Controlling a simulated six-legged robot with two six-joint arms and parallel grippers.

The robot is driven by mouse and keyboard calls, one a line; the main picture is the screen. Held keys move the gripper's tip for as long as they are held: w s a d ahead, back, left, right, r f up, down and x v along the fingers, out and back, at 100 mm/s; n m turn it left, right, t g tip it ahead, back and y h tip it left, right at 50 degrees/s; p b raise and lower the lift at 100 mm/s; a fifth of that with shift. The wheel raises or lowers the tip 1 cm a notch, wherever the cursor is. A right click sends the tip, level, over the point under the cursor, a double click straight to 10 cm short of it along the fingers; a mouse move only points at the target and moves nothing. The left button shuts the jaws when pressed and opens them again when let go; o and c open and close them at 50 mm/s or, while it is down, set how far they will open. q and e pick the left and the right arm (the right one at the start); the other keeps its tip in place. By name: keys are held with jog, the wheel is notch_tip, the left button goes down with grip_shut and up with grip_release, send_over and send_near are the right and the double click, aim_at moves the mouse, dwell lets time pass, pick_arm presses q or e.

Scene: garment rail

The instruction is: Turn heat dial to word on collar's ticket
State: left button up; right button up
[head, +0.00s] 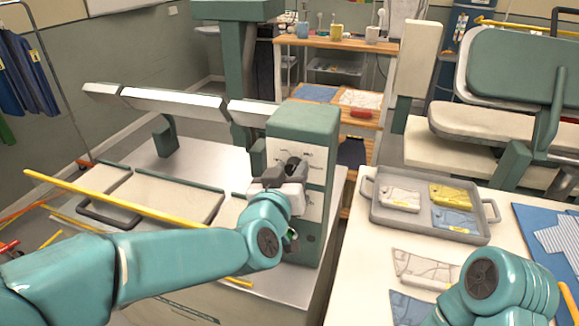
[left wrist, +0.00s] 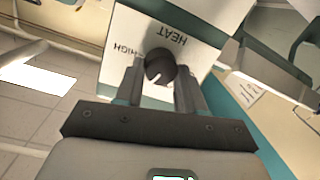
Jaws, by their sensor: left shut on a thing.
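The heat dial (left wrist: 160,64) is a dark round knob on a white plate (left wrist: 198,48) lettered HEAT and HIGH. My left gripper (head: 290,170) is at the front of the green control box (head: 318,125) of the press. In the left wrist view its two fingers stand on either side of the dial, shut on it. The HIGH word lies to the left of the dial there; other words are hidden or out of view. I cannot tell surely which word the dial's mark faces. No ticket wording is readable. My right arm shows at the lower right, its gripper out of view.
A grey tray (head: 376,214) with several folded garments stands on the white table (head: 352,270) to the right. A long press (head: 160,195) with its raised head lies left of the box. A yellow rail (head: 90,192) crosses in front of it.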

pick_arm(q)
jog(key=shift+f+m, duration=0.15)
jog(key=shift+m, duration=0.55)
jog(key=o, duration=1)
jog(key=shift+o, duration=0.2)
jog(key=b+v, duration=0.1)
jog(key=v, duration=1.5)
jog(key=shift+s+b, duration=0.25)
jog(key=shift+b, duration=0.15)
jog(key=shift+w+d, duration=0.1)
jog(key=shift+d, duration=0.05)
